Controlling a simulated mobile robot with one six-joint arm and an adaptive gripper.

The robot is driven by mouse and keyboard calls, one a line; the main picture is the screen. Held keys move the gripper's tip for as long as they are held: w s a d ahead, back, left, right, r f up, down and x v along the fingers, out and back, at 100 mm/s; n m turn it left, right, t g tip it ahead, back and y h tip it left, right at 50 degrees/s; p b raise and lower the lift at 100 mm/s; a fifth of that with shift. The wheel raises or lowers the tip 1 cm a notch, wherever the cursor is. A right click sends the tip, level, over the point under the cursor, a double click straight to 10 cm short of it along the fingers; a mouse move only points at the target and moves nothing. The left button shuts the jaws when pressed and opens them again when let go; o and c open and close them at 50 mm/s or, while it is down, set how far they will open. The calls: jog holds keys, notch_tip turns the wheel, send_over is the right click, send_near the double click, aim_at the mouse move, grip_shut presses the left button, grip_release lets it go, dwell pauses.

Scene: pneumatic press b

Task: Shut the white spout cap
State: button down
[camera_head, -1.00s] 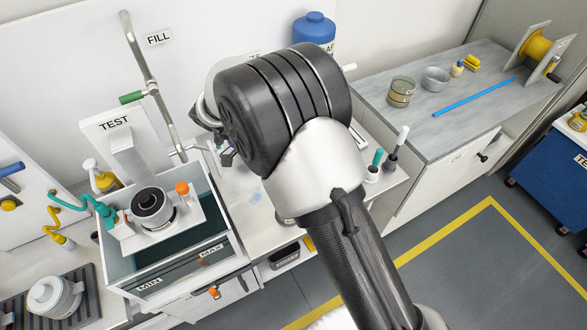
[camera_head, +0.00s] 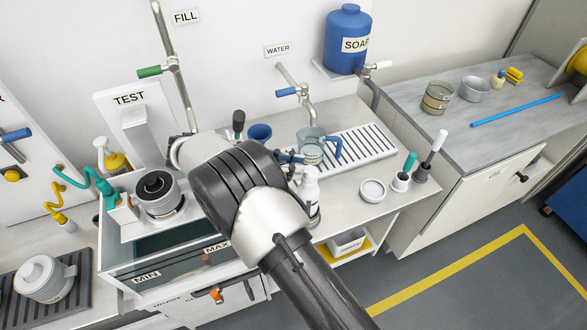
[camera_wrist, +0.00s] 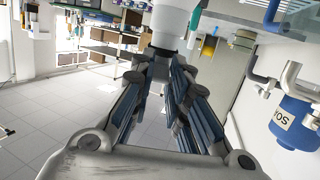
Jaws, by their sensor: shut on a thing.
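A white bottle (camera_head: 311,188) with a dark lower part stands on the counter between the test tank and the drainboard, partly hidden behind my arm. Its white top is at my fingertips; I cannot tell the spout cap apart from it or see whether it is shut. My gripper (camera_head: 294,160) points sideways at the bottle top, mostly hidden by my wrist. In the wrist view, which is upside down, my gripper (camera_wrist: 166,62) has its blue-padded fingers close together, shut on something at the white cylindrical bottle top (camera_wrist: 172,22).
A clear jug (camera_head: 311,148) with a blue handle stands under the water tap. A blue cup (camera_head: 259,133) is behind my wrist. A round white lid (camera_head: 372,190) lies right of the bottle. The test tank (camera_head: 180,260) is at left. The drainboard (camera_head: 372,145) has free room.

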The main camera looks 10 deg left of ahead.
jog(key=shift+f+h, duration=0.15)
jog(key=shift+h, duration=0.15)
jog(key=c, duration=1.5)
grip_release()
